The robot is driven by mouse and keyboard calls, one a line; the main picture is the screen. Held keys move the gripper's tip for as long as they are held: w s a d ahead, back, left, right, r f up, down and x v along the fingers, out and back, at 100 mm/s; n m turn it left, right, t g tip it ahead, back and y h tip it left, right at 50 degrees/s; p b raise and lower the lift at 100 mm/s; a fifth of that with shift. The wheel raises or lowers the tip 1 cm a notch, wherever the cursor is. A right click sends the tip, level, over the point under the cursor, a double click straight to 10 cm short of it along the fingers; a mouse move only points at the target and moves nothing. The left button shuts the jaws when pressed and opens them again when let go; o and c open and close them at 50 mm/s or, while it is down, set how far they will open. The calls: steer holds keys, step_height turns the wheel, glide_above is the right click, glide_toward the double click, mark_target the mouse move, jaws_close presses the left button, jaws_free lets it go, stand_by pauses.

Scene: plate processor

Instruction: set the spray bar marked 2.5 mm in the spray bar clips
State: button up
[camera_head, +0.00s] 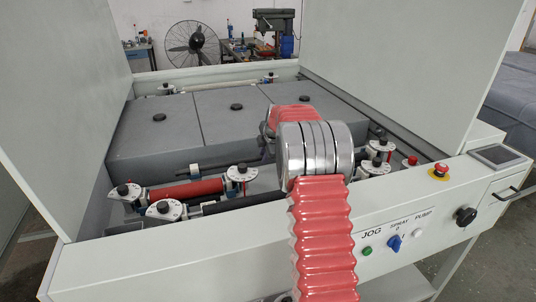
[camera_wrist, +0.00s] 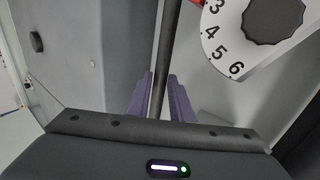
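A thin dark bar (camera_head: 215,164), likely the spray bar, extends left from behind my arm, above the gap between the grey covers and the front rollers. In the wrist view the bar (camera_wrist: 168,45) runs between the two purple fingers of my gripper (camera_wrist: 161,88), which sit close on both sides and look shut on it. No 2.5 mm mark is readable. In the head view my gripper is mostly hidden behind my red-sleeved arm and its metal rings. I cannot make out the spray bar clips for sure.
A red roller (camera_head: 187,191) and a black roller (camera_head: 243,203) lie near the front between white numbered dials with black knobs. One dial (camera_wrist: 245,40) is close right of my fingers in the wrist view. Grey covers (camera_head: 155,133) lie behind. Raised side panels (camera_head: 420,60) flank the machine.

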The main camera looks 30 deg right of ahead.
steer(key=o, duration=0.4)
steer(key=shift+c, duration=0.2)
steer(key=shift+r, duration=0.1)
steer(key=v, duration=1.2)
steer(key=shift+w, duration=0.1)
stand_by(0.3)
